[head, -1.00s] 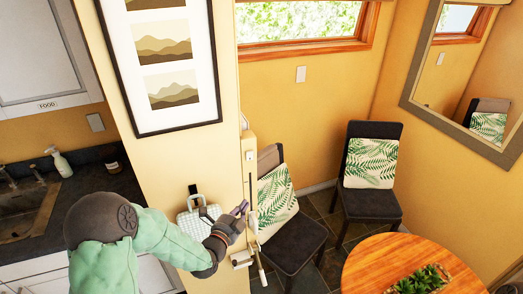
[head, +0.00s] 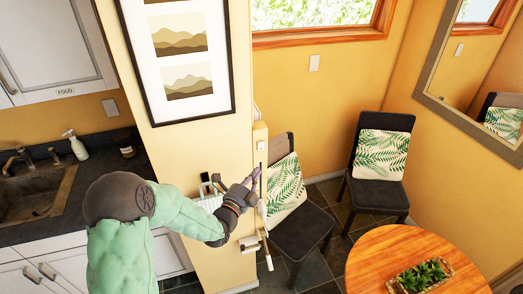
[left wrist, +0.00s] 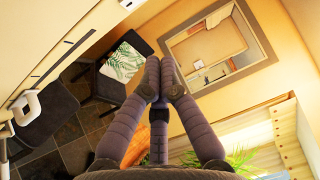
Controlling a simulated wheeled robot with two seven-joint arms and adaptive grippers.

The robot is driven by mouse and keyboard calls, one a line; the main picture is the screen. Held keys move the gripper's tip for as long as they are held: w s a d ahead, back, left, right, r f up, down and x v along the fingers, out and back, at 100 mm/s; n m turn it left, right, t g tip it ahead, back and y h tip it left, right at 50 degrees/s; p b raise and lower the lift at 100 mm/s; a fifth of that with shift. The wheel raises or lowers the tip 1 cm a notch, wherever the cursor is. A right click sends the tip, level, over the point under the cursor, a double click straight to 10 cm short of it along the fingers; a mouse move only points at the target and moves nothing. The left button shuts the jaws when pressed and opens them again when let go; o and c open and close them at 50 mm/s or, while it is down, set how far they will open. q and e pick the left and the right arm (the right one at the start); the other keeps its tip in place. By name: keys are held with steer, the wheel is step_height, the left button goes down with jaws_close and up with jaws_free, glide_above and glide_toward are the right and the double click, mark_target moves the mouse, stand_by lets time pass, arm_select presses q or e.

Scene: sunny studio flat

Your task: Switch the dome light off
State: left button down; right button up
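No dome light shows in either view. A small white switch plate (head: 261,146) is on the narrow end of the yellow wall in the head view. Another white plate (head: 314,63) is on the back wall under the window, and a grey one (head: 110,108) is above the kitchen counter. Which one works the dome light cannot be told. My left gripper (head: 256,176) is just below the nearest plate, apart from it in the picture. In the left wrist view its fingertips (left wrist: 160,66) are together with nothing visible between them. My right gripper is out of view.
A pale fitting with a lever (head: 250,243) is on the wall end below my gripper. Two dark chairs with leaf cushions (head: 380,155) and a round wooden table (head: 382,257) stand to the right. A framed picture (head: 190,65) hangs above my arm.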

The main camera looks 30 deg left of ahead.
mark_target(261, 146)
arm_select(q)
steer(key=w+a+p, duration=0.1)
steer(key=w, duration=0.2)
steer(key=w+a+p, duration=0.1)
steer(key=w, duration=0.2)
steer(key=w+a+r+p, duration=0.1)
steer(key=w, duration=0.3)
steer(key=shift+w+a, duration=0.1)
steer(key=shift+a, duration=0.25)
steer(key=b, duration=0.2)
steer(key=shift+w+a+r+b, duration=0.1)
steer(key=shift+w+a+b, duration=0.15)
steer(key=shift+b, duration=0.15)
steer(key=shift+r, duration=0.1)
